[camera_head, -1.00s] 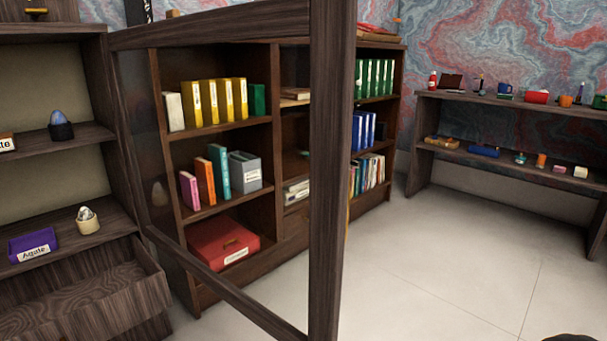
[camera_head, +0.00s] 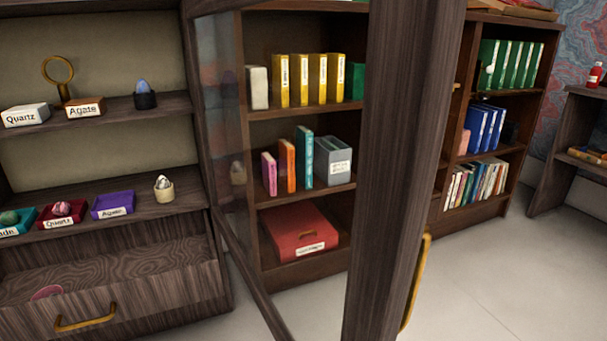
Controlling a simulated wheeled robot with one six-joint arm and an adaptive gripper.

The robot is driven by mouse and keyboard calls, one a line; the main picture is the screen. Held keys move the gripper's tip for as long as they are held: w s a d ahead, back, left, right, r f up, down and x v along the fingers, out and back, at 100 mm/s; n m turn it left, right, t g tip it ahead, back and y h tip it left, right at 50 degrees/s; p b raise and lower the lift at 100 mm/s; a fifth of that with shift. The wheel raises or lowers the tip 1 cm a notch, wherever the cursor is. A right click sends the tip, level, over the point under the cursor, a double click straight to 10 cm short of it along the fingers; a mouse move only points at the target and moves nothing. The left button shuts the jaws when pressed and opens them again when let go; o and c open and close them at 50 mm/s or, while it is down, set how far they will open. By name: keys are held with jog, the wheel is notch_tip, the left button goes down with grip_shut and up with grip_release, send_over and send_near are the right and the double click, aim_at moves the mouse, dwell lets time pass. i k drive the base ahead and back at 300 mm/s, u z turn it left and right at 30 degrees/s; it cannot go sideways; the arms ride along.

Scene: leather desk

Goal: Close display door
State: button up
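The display door (camera_head: 393,190) is a dark wood frame with a clear glass pane. It stands open, swung out from the right side of the display cabinet (camera_head: 205,130). A brass handle (camera_head: 416,281) shows on the far side of its outer upright. The cabinet's shelves hold stones, small trays and labels reading Quartz and Agate. My gripper is not in view.
Below the shelves, a drawer (camera_head: 120,300) with a brass handle is pulled out. A bookcase (camera_head: 505,150) with binders and a red box (camera_head: 302,230) stands behind the door. A low shelf unit (camera_head: 560,150) is at right. Pale floor (camera_head: 480,290) is clear between them.

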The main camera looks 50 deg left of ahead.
aim_at(412, 48)
jog(key=i, duration=1.25)
jog(key=u, duration=3.65)
jog(key=i, duration=0.5)
jog(key=z, duration=0.05)
jog(key=k, duration=0.5)
jog(key=u, duration=1.5)
jog(key=k, duration=0.8)
jog(key=z, duration=1.25)
